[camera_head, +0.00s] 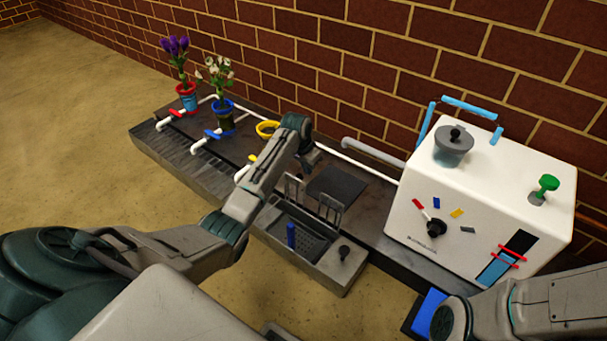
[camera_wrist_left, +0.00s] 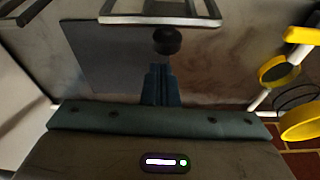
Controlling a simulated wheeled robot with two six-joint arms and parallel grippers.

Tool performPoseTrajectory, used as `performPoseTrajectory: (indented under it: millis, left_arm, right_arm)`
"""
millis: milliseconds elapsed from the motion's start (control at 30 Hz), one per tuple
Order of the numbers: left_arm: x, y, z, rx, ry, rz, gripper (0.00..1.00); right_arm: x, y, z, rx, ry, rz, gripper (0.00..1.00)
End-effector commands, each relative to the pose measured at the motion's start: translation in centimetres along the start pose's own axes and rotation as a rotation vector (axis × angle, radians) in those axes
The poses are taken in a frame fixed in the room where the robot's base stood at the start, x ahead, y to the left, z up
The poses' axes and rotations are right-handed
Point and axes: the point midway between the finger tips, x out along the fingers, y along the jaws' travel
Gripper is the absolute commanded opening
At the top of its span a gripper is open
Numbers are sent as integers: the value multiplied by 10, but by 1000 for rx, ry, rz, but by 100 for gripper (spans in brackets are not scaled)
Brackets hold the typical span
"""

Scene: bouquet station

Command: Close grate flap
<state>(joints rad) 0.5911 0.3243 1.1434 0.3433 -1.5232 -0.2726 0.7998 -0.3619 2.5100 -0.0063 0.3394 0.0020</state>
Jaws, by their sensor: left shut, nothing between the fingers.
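The basin (camera_head: 318,262) stands at the front of the dark bench, with a perforated floor. Two barred grate flaps stand upright at its back edge, one on the left (camera_head: 293,188) and one on the right (camera_head: 331,207). In the left wrist view a metal flap frame (camera_wrist_left: 160,20) shows at the top, with a black knob (camera_wrist_left: 167,40) below it. My left gripper (camera_head: 307,155) is behind the flaps, above the bench; its shut, empty fingers (camera_wrist_left: 160,82) point at the knob. I cannot tell whether they touch it. My right gripper is out of view.
A dark square plate (camera_head: 337,186) lies behind the flaps. A white machine (camera_head: 470,200) stands to the right. Potted flowers (camera_head: 187,97) and a yellow ring (camera_head: 267,128) are at the left back, along white pipes. A blue post (camera_head: 291,235) stands in the basin.

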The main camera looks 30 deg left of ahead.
Motion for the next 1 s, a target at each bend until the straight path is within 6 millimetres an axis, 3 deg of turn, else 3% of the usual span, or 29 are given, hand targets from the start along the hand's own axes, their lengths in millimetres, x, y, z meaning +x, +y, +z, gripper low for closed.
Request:
performPoseTrajectory:
  millis: [267,1000]
  left_arm:
    - [-4,0,15,1,-1,0,0]
    - [-9,4,17,1,23,-1,0]
  right_arm:
    - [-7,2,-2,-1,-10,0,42]
    - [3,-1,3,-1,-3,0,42]
